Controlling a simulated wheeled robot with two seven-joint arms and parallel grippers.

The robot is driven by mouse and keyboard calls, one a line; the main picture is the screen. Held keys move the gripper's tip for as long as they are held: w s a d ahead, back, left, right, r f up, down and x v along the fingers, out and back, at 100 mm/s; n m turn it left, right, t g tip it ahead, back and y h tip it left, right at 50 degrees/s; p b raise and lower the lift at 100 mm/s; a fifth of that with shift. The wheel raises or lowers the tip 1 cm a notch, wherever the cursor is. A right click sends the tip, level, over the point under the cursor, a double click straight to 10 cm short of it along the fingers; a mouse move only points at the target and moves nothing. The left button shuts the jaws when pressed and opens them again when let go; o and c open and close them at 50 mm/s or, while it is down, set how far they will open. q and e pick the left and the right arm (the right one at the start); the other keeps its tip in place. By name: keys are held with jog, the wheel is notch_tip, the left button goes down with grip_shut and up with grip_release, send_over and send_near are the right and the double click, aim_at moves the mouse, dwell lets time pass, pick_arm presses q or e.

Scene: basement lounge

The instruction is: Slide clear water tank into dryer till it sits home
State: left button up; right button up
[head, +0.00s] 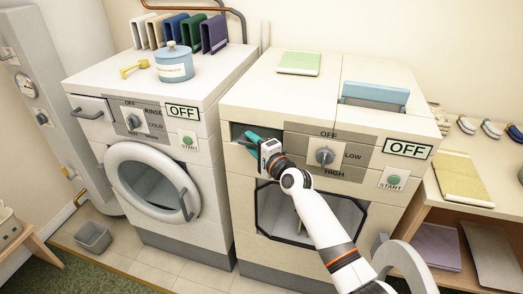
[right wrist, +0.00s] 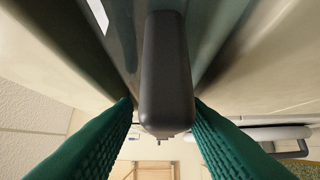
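The dryer (head: 240,190) is the right-hand machine, with a slot at the upper left of its front. The clear water tank (right wrist: 122,40) shows in the right wrist view as a see-through body behind a dark grey handle (right wrist: 168,70). In the head view my right gripper (head: 254,140) is at the slot and hides most of the tank's front. Its teal fingers lie close against both sides of the handle, with no clear gap. How deep the tank sits cannot be told. My left gripper is not in view.
The dryer's knob (head: 325,156) is just right of my gripper, with the dark-framed drum opening (head: 310,210) below. A white washer (head: 160,107) stands on the left. A shelf (head: 475,205) with towels is on the right. A grey bin (head: 93,236) stands on the floor.

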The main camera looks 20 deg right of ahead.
jog(key=v, duration=1.2)
jog(key=s+d+f+n+g+h, duration=0.15)
jog(key=s+f+n+g, duration=0.35)
jog(key=f, duration=1.3)
jog(key=s+f+n+g+h, duration=0.2)
jog(key=s+f, duration=0.5)
jog(key=f, duration=1.2)
jog(key=s+f+n+g+h, duration=0.1)
jog(key=s+f+n+g, duration=0.2)
jog(key=s+f, duration=0.6)
jog(key=s+f+n+g, duration=0.2)
jog(key=s+f, duration=0.5)
jog(key=s, duration=0.4)
jog(key=s+f+n+g, duration=0.2)
jog(key=s, duration=0.7)
jog(key=s+f+n+g, duration=0.2)
jog(key=s+f+n, duration=0.1)
jog(key=s, duration=0.7)
jog(key=shift+a+f+h, duration=0.2)
jog(key=shift+a+h, duration=0.1)
jog(key=shift+h, duration=0.05)
jog(key=shift+s, duration=0.1)
